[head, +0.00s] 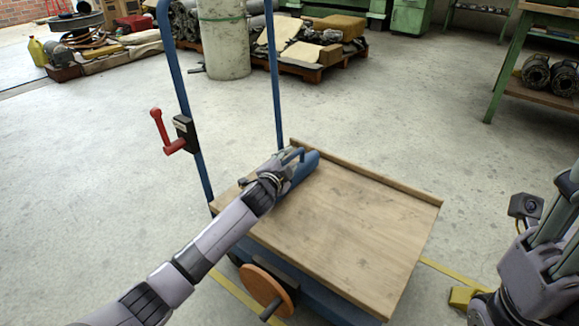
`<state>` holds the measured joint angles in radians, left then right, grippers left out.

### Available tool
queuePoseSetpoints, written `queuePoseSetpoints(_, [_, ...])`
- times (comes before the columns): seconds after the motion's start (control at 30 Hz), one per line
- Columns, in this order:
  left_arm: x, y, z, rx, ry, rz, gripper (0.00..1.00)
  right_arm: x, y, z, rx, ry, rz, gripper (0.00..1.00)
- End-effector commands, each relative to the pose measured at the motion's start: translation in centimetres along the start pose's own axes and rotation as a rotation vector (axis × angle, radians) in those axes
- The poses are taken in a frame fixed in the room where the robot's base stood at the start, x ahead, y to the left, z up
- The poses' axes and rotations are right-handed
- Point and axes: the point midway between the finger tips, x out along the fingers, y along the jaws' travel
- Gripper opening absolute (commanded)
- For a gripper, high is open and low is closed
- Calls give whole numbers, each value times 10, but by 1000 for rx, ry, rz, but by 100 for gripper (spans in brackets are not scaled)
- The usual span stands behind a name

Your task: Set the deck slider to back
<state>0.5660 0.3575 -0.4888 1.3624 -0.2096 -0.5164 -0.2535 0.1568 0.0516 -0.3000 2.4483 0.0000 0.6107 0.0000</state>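The wooden deck (345,225) of a blue cart fills the middle of the head view. A blue part (304,167), which may be the deck slider, lies near the deck's far left corner. My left gripper (286,164) is right at this blue part and overlaps it. Its fingertips are hard to tell apart from the blue part, so its grip is unclear. No slider track or position marks can be made out.
A red crank (166,133) sits on the cart's left blue post. A round wooden wheel (268,290) with a handle is on the cart's near side. A green workbench (507,75) stands at the upper right. A loaded pallet (318,66) lies behind. Floor between is clear.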

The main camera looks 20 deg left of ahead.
Motion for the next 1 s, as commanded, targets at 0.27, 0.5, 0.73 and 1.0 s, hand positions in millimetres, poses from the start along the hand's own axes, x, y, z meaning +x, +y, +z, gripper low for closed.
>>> queuePoseSetpoints(0.27, [23,0,0,0,0,0,35,6,-2,-5,-5,38,-15,40])
queuePoseSetpoints(0.5, [24,0,0,-1,0,1,35,7,-2,-5,-5,38,-15,40])
queuePoseSetpoints(0.73, [24,0,0,-1,-1,1,23,7,-2,-5,-5,38,-15,40])
queuePoseSetpoints(1.0, [24,0,0,-1,-1,0,5,7,-2,-5,-5,38,-15,40])
